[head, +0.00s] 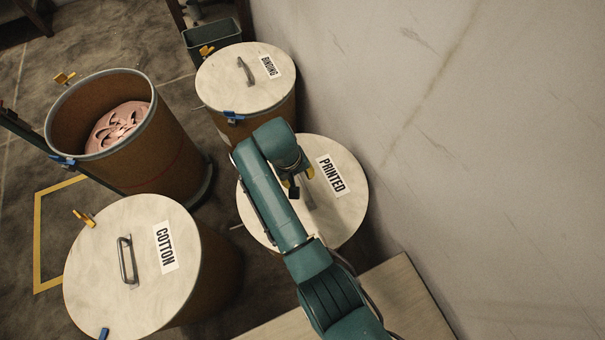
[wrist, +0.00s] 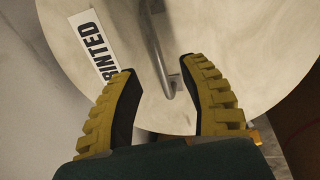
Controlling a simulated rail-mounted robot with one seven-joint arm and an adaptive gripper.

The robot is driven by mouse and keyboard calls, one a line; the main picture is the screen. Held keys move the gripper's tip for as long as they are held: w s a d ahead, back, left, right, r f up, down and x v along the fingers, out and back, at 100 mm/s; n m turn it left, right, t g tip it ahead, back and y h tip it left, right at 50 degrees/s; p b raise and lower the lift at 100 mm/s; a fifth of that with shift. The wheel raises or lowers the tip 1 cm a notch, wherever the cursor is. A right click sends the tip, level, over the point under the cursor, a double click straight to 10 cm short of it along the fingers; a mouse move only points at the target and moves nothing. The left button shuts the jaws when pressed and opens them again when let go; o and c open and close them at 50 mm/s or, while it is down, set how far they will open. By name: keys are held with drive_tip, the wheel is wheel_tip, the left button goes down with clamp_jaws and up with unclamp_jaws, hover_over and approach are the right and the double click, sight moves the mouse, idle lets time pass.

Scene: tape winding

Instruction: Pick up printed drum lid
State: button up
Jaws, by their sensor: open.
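The printed drum lid (head: 347,212) is a pale round lid with a white PRINTED label (head: 331,175), closed on its drum beside the wall. It also fills much of the wrist view (wrist: 240,30), where its metal bar handle (wrist: 157,45) shows. My gripper (wrist: 165,95) is open above the lid, its yellow and black fingers spread to either side of the handle's near end. I cannot tell whether they touch the handle or lid. In the head view my arm covers part of the lid and most of the handle.
A COTTON drum lid (head: 110,235) is at the lower left and a BINDING drum lid (head: 225,85) is behind. An open drum (head: 150,150) with pink material stands at the left. The wall (head: 450,120) is close on the right; a pale board (head: 400,295) lies at the lower right.

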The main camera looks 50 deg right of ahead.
sight(302, 181)
drive_tip(key=f+b, duration=0.2)
drive_tip(key=d+f+b, duration=0.1)
drive_tip(key=f, duration=0.2)
drive_tip(key=shift+s+d+f+b, duration=0.1)
drive_tip(key=shift+s+d+b, duration=0.05)
drive_tip(key=shift+b, duration=0.25)
clamp_jaws()
drive_tip(key=shift+r, duration=0.2)
